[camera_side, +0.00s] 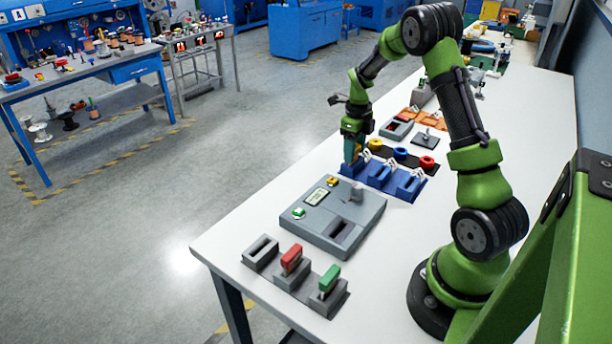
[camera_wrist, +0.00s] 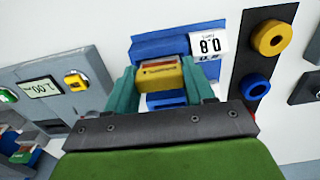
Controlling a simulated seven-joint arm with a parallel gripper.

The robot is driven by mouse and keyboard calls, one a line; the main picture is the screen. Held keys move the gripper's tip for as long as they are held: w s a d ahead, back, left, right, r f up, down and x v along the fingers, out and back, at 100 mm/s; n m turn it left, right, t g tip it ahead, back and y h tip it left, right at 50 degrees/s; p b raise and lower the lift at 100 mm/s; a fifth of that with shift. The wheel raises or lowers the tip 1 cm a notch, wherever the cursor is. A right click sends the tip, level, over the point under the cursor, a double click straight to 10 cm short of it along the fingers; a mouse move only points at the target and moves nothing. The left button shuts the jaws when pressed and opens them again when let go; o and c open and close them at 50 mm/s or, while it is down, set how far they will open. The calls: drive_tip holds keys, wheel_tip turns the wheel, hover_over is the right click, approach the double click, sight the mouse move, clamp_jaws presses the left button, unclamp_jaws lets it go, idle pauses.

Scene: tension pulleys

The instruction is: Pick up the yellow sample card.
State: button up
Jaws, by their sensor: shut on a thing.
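The yellow sample card (camera_wrist: 160,76) is between the two teal fingers of my gripper (camera_wrist: 161,82) in the wrist view. The fingers close on it from both sides. The card is at a blue holder (camera_wrist: 165,46), whose surface shows around it. In the side view my gripper (camera_side: 354,152) points down at the left end of the blue holder row (camera_side: 383,179). The fingers hide most of the card there, and I cannot tell whether its lower end is in the slot or clear of it.
A white 0.8 tag (camera_wrist: 208,43) stands beside the card. A grey device (camera_side: 338,213) with a display sits in front of the holder row. A grey rack (camera_side: 272,268) holds a red card (camera_side: 291,258) and a green card (camera_side: 330,277). Coloured rings (camera_side: 401,153) lie behind.

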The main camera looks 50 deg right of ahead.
drive_tip(key=shift+r, duration=0.15)
drive_tip(key=shift+r, duration=0.55)
wheel_tip(320, 180, up, 2)
drive_tip(key=shift+s+a+r, duration=0.1)
drive_tip(key=shift+r, duration=0.15)
drive_tip(key=s+a, duration=0.3)
drive_tip(key=s, duration=0.1)
drive_tip(key=s+a, duration=0.3)
drive_tip(key=s, duration=0.1)
drive_tip(key=s+a+r, duration=0.1)
drive_tip(key=s+a, duration=0.2)
drive_tip(key=s, duration=0.1)
drive_tip(key=shift+s, duration=0.4)
drive_tip(key=shift+r, duration=0.15)
drive_tip(key=shift+r, duration=2.45)
drive_tip(key=shift+a, duration=0.1)
